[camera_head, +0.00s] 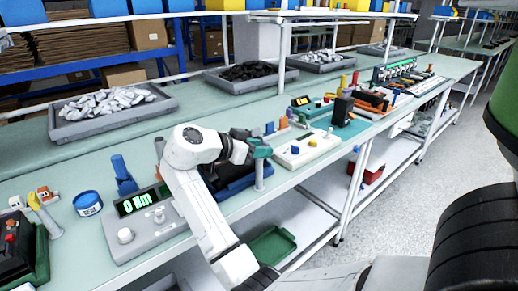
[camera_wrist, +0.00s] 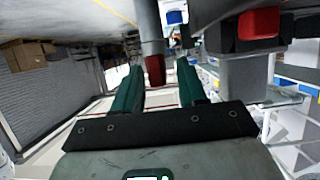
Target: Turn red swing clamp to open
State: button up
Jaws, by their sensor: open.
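My gripper (camera_head: 262,150) is at the front edge of the bench, by the dark blue fixture (camera_head: 236,188) and over the top of a grey post (camera_head: 260,177). In the wrist view my gripper (camera_wrist: 156,88) has its two green fingers apart. A dark red piece (camera_wrist: 155,70) at the end of a grey post (camera_wrist: 149,28) shows between the fingertips, with gaps on both sides. It looks like the red swing clamp, partly hidden from the head camera by my gripper. A brighter red block (camera_wrist: 259,23) sits on a dark body at the upper right.
A grey meter with a green display (camera_head: 137,203) stands left of my arm. A white control box (camera_head: 307,147) is to the right of my gripper. Grey trays (camera_head: 60,122) of parts stand farther back. The floor aisle (camera_head: 410,195) on the right is clear.

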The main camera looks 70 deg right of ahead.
jog(key=v, duration=1)
jog(key=shift+b, duration=0.35)
jog(key=shift+a, duration=0.15)
